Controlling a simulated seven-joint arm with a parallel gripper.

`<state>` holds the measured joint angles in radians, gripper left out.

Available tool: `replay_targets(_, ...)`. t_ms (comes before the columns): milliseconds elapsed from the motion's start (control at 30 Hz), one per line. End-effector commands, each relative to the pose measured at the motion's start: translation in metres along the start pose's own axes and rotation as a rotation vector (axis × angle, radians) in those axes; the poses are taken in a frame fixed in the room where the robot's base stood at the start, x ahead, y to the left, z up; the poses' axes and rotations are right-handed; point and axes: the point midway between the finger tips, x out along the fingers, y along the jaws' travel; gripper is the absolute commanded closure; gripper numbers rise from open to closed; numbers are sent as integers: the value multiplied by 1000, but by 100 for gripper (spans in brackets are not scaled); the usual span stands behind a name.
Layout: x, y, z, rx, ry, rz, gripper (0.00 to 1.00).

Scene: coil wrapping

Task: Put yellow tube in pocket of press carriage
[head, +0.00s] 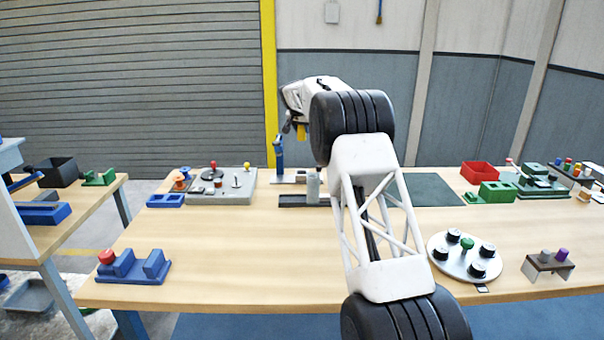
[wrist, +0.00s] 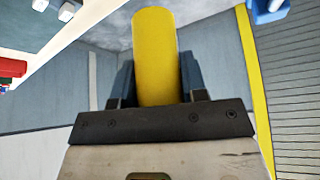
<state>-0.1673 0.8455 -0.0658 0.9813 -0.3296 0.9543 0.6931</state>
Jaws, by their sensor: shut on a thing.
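My gripper (wrist: 157,82) is shut on the yellow tube (wrist: 155,45), which stands out between the two dark blue fingers in the wrist view. In the head view my gripper (head: 300,122) is high above the back of the table, and a small part of the yellow tube (head: 301,132) shows under it. Below and left of it stands a blue upright post (head: 278,152), which looks like part of the press. A dark low base (head: 292,201) with a grey cylinder (head: 313,187) lies in front of it. I cannot make out the carriage's pocket; my arm hides part of this area.
A grey board (head: 237,195) with coloured knobs lies left of the post. A round plate with black knobs (head: 466,256) is at front right, a blue fixture (head: 133,267) at front left. A red bin (head: 478,172) stands at back right. The table's middle left is clear.

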Motion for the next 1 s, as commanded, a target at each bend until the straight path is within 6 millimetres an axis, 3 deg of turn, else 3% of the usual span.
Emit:
replay_targets(700,102,0,58,-1,0,0,85)
replay_targets(1000,119,0,68,-1,0,0,85)
